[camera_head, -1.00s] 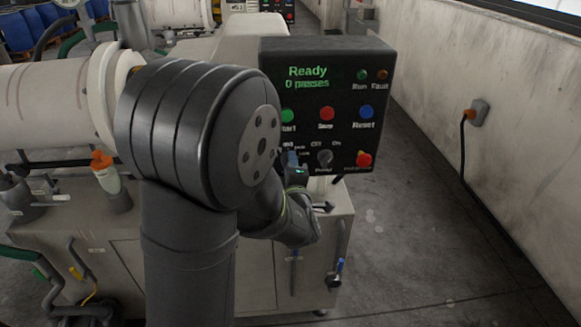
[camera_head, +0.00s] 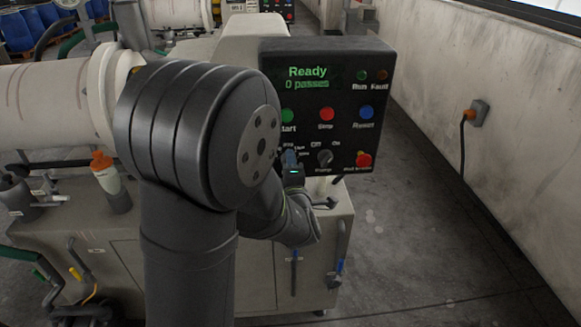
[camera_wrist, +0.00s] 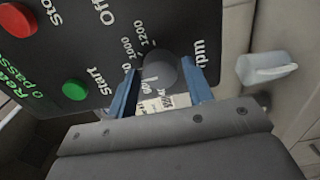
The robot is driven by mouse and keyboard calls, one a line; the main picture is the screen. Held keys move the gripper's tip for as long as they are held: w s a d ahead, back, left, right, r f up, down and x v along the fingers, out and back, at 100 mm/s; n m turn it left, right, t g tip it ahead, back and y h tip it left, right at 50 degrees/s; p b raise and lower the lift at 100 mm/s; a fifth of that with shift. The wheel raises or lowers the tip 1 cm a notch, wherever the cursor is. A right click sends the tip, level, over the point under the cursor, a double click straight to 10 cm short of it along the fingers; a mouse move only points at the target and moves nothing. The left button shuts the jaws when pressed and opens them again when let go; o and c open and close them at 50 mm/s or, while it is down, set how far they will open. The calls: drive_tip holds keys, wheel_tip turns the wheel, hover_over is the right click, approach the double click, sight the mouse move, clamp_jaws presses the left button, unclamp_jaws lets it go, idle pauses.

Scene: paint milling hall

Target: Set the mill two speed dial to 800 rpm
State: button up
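The speed dial (camera_wrist: 160,73) is a dark grey round knob on the black control panel (camera_wrist: 105,25). In the wrist view its scale shows 1000, 1200 and "rpm", with a partly covered lower number. I cannot read where its pointer stands. My gripper (camera_wrist: 160,70) has its two blue fingers on either side of the dial, and a narrow gap seems to show beside the left finger. In the head view my gripper (camera_head: 291,160) is at the panel's lower left and hides most of the dial. The panel's display (camera_head: 307,78) reads "Ready" and "0 passes".
Close by are the green start button (camera_head: 288,115), red stop button (camera_head: 326,114), blue reset button (camera_head: 366,112), pump switch (camera_head: 325,158) and red emergency stop (camera_head: 363,160). A cream paper label (camera_wrist: 158,103) shows between my fingers. The floor right of the mill is clear.

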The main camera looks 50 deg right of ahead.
drive_tip(key=shift+o, duration=0.7)
drive_tip(key=v, duration=1.7)
drive_tip(key=shift+s, duration=0.2)
drive_tip(key=shift+w+r, duration=0.1)
drive_tip(key=x, duration=1.7)
drive_tip(key=shift+w, duration=0.1)
